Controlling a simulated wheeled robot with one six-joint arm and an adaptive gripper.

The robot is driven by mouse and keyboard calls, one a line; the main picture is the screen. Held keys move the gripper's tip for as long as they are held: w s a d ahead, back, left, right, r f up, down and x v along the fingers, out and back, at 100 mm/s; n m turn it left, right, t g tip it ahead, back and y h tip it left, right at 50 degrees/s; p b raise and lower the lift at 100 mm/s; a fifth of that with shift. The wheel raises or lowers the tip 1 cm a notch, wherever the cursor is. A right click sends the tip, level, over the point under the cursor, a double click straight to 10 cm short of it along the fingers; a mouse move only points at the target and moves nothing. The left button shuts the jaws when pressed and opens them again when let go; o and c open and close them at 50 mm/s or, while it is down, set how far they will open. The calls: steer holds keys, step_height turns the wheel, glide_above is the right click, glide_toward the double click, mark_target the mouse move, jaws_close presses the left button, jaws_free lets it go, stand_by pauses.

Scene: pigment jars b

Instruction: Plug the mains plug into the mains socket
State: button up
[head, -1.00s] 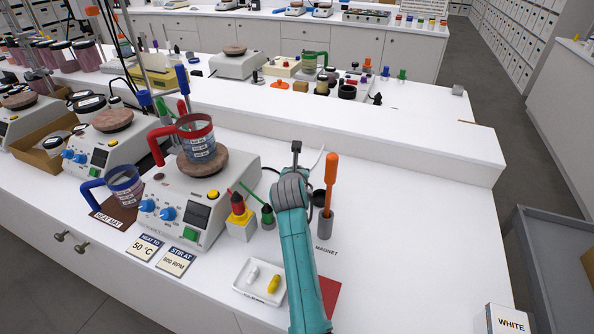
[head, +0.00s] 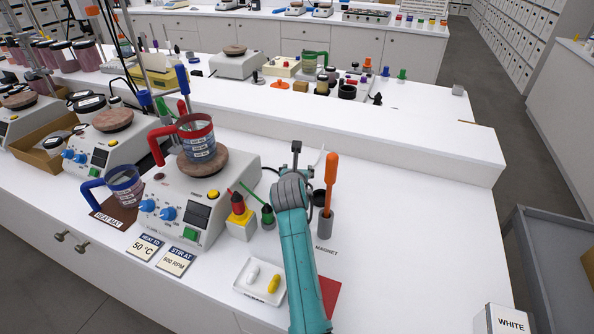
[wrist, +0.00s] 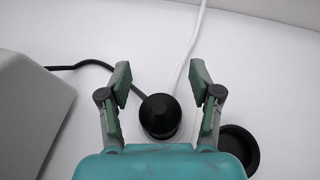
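In the wrist view a rounded black mains plug (wrist: 160,116) stands between the two fingers of my gripper (wrist: 160,82). The gripper is open, with a gap on each side of the plug. A black cable (wrist: 88,64) runs from the left behind the left finger towards the plug. A white cable (wrist: 190,52) comes down from the top and passes out of sight behind the plug. In the head view my arm hides the plug.
A grey hotplate body (wrist: 30,110) is close on the left, and a black round cup (wrist: 240,145) close on the right. The head view shows a holder (head: 326,224) with an orange-handled tool and a raised white ledge (head: 380,140) behind.

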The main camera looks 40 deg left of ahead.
steer(key=shift+v, duration=3.95)
